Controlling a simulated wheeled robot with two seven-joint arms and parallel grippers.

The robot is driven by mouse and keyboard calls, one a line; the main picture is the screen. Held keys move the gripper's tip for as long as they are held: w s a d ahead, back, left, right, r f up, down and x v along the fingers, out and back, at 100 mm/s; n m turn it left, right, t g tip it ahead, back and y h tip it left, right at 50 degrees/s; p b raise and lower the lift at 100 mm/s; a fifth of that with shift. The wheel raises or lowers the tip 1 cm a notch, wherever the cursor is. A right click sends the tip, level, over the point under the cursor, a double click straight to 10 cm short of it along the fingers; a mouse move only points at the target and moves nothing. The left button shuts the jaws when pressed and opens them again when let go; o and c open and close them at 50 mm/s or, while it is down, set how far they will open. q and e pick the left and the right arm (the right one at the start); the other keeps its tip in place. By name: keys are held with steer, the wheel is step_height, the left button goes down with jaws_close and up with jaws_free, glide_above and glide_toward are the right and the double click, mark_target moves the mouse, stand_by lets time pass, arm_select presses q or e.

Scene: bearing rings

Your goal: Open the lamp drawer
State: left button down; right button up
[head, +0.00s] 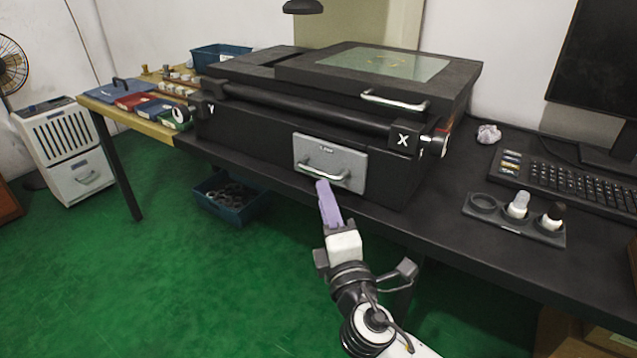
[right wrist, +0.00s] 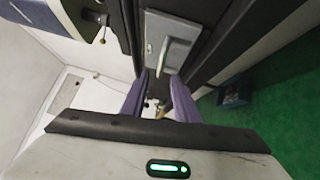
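The lamp drawer is a light grey front (head: 349,159) set in the black base of the measuring machine, and it looks shut. Its silver bar handle (head: 326,174) runs across the lower part of the front. My right gripper (head: 326,187) is just in front of and below the handle, with its purple fingers pointing at the drawer. In the right wrist view the two fingers (right wrist: 160,82) stand apart. The handle (right wrist: 163,56) lies just ahead of the gap, and I cannot tell whether the tips reach around it. My left gripper is out of view.
The machine's glass-topped stage has its own handle (head: 394,101) above the drawer. A holder with two eyepiece-like pieces (head: 513,220) and a keyboard (head: 574,180) sit on the table at right. A blue bin (head: 229,197) of rings is below. The space before the drawer is clear.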

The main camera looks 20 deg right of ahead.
mark_target(318, 179)
steer(key=w, duration=0.7)
steer(key=shift+d+r, duration=0.35)
steer(key=shift+r, duration=0.05)
jaws_close()
